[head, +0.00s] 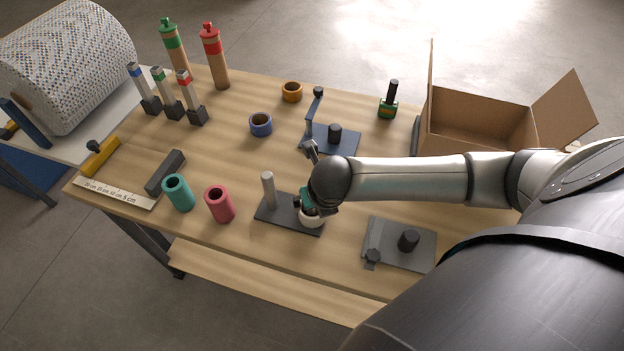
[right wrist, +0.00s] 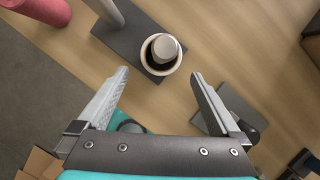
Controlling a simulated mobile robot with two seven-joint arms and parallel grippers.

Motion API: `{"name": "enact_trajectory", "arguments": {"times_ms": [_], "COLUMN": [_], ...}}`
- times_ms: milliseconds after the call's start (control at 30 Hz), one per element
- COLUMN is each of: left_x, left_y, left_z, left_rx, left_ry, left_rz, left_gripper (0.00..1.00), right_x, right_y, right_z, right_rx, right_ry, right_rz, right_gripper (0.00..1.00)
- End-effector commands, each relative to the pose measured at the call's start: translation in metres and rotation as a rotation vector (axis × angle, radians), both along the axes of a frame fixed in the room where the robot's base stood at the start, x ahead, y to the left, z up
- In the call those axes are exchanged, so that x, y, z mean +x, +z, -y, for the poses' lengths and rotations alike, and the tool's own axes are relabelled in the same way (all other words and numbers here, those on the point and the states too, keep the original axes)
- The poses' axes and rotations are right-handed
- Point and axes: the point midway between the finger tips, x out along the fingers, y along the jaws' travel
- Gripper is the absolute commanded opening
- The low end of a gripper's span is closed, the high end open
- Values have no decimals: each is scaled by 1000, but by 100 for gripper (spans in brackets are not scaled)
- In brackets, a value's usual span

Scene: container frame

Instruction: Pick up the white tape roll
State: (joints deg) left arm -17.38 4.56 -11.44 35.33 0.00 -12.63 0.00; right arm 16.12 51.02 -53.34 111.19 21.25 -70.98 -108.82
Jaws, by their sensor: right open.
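The white tape roll (right wrist: 147,62) sits around a short dark peg with a grey top on a dark base plate (right wrist: 118,38). In the head view the roll (head: 313,221) shows at the right end of that plate (head: 275,214), partly hidden by my right gripper. My right gripper (right wrist: 160,75) is open and empty, its two fingers spread with the roll ahead between and beyond their tips. In the head view this gripper (head: 309,203) is just above the roll. My left gripper is not in view.
A tall grey post (head: 268,189) stands at the plate's left end. Red (head: 219,205) and teal (head: 178,193) rolls stand to the left. A grey holder (head: 398,246) lies to the right, a blue holder (head: 336,142) behind, and an open cardboard box (head: 480,125) at back right.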

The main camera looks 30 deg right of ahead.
Motion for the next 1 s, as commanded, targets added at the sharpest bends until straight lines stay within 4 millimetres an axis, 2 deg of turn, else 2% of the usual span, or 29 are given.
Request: {"name": "enact_trajectory", "arguments": {"times_ms": [100, 433, 733, 1000], "left_x": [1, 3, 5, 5], "left_y": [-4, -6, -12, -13], "left_z": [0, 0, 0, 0], "left_rx": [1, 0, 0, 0], "left_ry": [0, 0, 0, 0], "left_rz": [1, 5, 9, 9], "left_gripper": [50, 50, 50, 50], "right_x": [6, 13, 24, 28], "right_y": [-17, -35, -69, -78], "right_z": [2, 4, 9, 10], "right_rx": [2, 1, 1, 0], "right_ry": [-3, -3, -3, 0], "right_rz": [-2, 0, -1, 1], "right_gripper": [100, 100, 100, 100]}}
